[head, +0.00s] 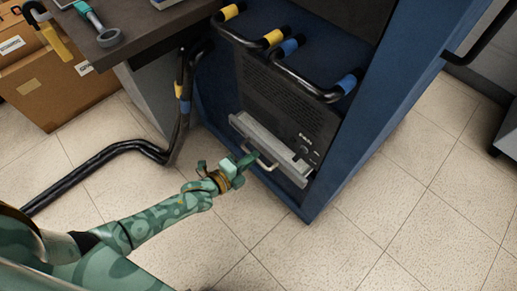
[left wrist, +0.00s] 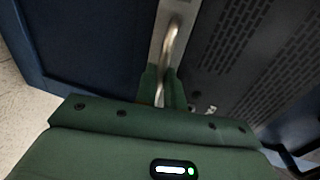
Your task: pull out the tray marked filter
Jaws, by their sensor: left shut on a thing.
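A grey tray front (head: 285,155) with a metal bar handle (head: 267,163) sits low in the dark panel of the blue cabinet; small white lettering above its right end is too small to read. My left gripper (head: 248,160) is at the tray front, shut on the handle. In the left wrist view the curved metal handle (left wrist: 172,42) runs between the green fingers (left wrist: 160,88). The tray front stands out slightly from the panel; I cannot tell how far. My right gripper is not in view.
The blue cabinet (head: 365,140) has black hoses with yellow and blue bands (head: 305,83) above the panel. A thick black hose (head: 110,152) lies on the floor at left. A dark table (head: 150,30) and cardboard boxes (head: 60,85) stand at upper left. Tiled floor before the cabinet is clear.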

